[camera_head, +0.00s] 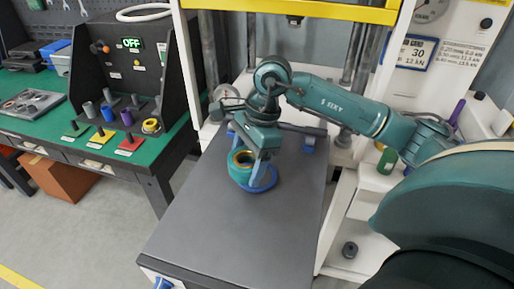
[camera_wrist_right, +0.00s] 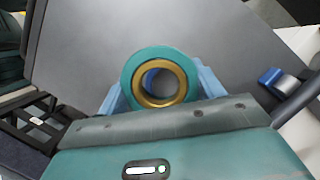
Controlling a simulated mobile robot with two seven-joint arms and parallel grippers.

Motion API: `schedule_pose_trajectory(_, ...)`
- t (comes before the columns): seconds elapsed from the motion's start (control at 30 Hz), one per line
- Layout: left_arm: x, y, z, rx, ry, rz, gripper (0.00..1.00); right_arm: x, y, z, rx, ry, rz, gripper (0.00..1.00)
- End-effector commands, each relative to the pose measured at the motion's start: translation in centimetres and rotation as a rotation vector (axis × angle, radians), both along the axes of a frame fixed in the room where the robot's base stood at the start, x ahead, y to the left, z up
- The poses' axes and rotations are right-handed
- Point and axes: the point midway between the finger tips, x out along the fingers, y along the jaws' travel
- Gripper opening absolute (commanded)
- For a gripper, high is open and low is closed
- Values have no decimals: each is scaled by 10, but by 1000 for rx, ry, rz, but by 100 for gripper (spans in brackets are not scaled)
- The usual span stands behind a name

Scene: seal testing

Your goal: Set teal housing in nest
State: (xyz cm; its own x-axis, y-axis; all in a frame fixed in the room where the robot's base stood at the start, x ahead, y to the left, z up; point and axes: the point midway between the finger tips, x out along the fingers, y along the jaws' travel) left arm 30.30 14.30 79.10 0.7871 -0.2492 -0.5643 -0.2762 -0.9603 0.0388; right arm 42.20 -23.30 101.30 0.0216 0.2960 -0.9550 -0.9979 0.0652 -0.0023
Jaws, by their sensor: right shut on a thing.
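The teal housing (camera_head: 238,172), a short ring with a gold inner ring, is between the fingers of my right gripper (camera_head: 250,168) over the grey bench top. In the wrist view the housing (camera_wrist_right: 131,70) sits between the two pale blue fingers of my right gripper (camera_wrist_right: 160,88), which are shut on it. A blue round piece (camera_head: 264,186), perhaps the nest, shows beneath the housing; a bit of blue shows through the bore in the wrist view. Whether the housing touches it I cannot tell. My left gripper is not seen.
The grey bench top (camera_head: 230,235) is bare in front. A white press frame with a yellow crossbar (camera_head: 300,10) stands behind. A green side table (camera_head: 75,125) at left holds several pegs and coloured plates. A green cylinder (camera_head: 387,160) stands at right.

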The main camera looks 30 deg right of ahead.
Motion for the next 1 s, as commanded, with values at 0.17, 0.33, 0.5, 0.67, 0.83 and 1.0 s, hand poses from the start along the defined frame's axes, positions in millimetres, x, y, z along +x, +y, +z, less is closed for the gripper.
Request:
schedule_pose_trajectory(0.17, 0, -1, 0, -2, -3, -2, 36, 5, -17, 7, 1, -2, -363, 37)
schedule_pose_trajectory(0.33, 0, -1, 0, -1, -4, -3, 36, 9, -28, 12, 1, -2, -582, 37)
schedule_pose_trajectory(0.5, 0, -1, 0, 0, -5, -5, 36, 10, -32, 12, 2, 0, -665, 37)
schedule_pose_trajectory(0.67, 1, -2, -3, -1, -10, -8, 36, 10, -32, 4, 2, 1, -672, 37)
schedule_pose_trajectory(0.83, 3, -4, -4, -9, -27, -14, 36, 10, -32, -10, 1, 1, -670, 37)
schedule_pose_trajectory(1.0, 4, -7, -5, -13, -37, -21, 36, 10, -32, -20, 1, 1, -669, 37)
